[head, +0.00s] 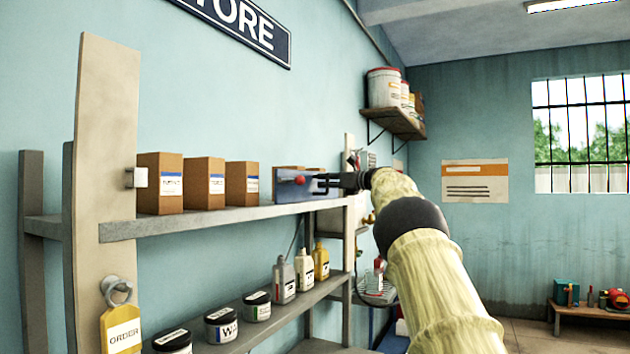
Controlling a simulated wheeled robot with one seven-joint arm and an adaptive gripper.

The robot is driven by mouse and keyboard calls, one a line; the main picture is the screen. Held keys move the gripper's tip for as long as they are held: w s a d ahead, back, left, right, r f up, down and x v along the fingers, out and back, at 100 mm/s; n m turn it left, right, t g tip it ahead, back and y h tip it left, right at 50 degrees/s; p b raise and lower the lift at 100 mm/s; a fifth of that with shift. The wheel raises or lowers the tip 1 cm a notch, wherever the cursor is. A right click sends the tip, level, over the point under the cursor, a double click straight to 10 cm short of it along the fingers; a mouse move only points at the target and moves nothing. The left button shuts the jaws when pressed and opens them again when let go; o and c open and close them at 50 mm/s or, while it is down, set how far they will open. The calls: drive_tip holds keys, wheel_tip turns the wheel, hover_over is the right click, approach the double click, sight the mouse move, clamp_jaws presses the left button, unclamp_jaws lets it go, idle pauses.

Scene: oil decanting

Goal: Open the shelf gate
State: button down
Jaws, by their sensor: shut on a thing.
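The shelf gate appears to be the flat blue-grey panel (290,189) with a red knob, at the far right end of the upper shelf (215,220) in the head view. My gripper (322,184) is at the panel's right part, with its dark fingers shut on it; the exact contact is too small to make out. My arm reaches in from the lower right. A small pale catch (138,178) sits on the tall left post (108,150), apart from the panel. The panel's hinge side is not clear.
Several brown boxes (204,183) stand on the upper shelf, left of the panel. Jars (221,325) and bottles (284,281) stand on the lower shelf. A yellow order tag (121,329) hangs on the left post. A wall shelf with buckets (384,88) is behind.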

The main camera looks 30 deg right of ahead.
drive_tip(key=shift+d, duration=0.15)
drive_tip(key=c, duration=1.5)
unclamp_jaws()
drive_tip(key=shift+d, duration=0.1)
drive_tip(key=v, duration=1.2)
drive_tip(key=shift+f, duration=0.1)
